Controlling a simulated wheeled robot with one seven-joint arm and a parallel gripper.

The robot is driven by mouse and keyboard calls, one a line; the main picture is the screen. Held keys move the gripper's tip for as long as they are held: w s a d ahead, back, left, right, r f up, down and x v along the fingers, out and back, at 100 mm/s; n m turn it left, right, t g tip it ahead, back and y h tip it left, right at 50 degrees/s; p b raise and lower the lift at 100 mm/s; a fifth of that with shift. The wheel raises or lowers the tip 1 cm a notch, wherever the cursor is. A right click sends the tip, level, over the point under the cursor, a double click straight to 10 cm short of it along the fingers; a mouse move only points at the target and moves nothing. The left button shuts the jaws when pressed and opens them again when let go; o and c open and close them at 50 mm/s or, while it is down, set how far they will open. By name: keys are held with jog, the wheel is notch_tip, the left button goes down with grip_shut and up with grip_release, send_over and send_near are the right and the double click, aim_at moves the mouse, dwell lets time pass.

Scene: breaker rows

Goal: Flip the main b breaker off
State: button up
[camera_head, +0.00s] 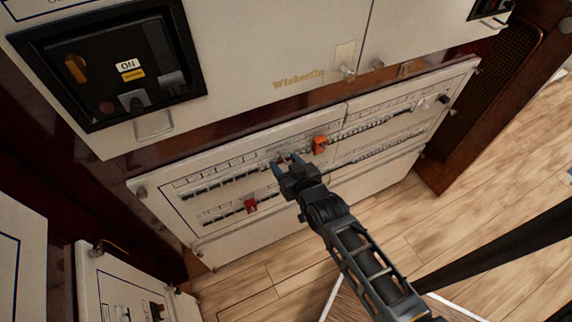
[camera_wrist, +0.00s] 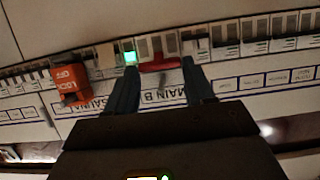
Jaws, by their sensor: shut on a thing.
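The main b breaker (camera_wrist: 160,66) shows in the wrist view as a wide red handle in the upper breaker row, with a "MAIN B" label (camera_wrist: 168,97) beside it. My gripper (camera_wrist: 160,74) has one finger at each end of this handle and is shut on it. In the head view my gripper (camera_head: 287,163) reaches the upper row of the low white panel (camera_head: 225,165), and its fingers mostly hide the handle. A small green light (camera_wrist: 130,57) glows just left of the handle.
An orange lock-off tag (camera_wrist: 70,83) sits left of my gripper in the wrist view and right of it in the head view (camera_head: 319,145). A red piece (camera_head: 251,205) is on the lower row. A black-framed switch unit (camera_head: 110,65) is above. Wooden floor (camera_head: 470,190) lies right.

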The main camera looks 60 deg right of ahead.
notch_tip(320, 180, down, 6)
jog(key=t+h+b, duration=0.6)
jog(key=t+b, duration=0.4)
jog(key=b, duration=2)
jog(key=shift+f+h, duration=0.2)
jog(key=shift+h, duration=0.2)
jog(key=shift+r+b, duration=0.1)
jog(key=shift+b, duration=0.35)
jog(key=o, duration=1)
jog(key=shift+o, duration=0.2)
jog(key=v, duration=0.7)
jog(key=shift+f, duration=0.35)
